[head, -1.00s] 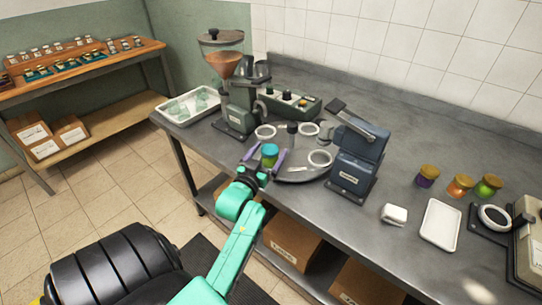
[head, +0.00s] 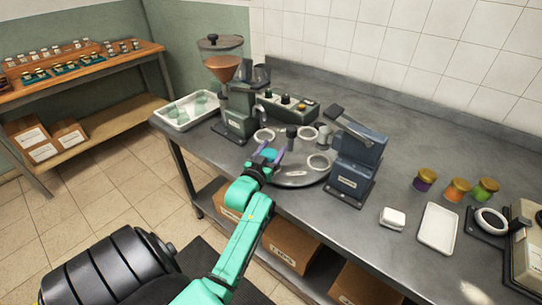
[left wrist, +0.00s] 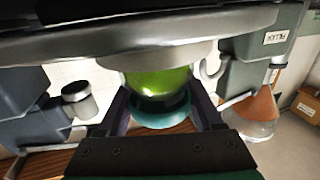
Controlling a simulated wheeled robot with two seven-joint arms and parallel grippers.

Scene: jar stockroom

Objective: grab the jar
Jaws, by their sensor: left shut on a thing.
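The jar (left wrist: 160,82) has a green, see-through body and a teal lid (left wrist: 160,112) in the left wrist view, which looks upside down. In the head view the teal lid (head: 269,154) shows at the front left of the round grey turntable (head: 297,179). My left gripper (head: 267,158) is shut on the jar, one dark purple finger on each side. The jar's base meets or nearly meets the turntable's edge. Whether it is lifted is hard to tell. My right gripper is not in view.
Pale rings (head: 318,162) and a dark post stand on the turntable. A grinder with a brown hopper (head: 223,68) stands to the left, a blue machine (head: 357,155) to the right. Several lidded jars (head: 457,189) stand further right.

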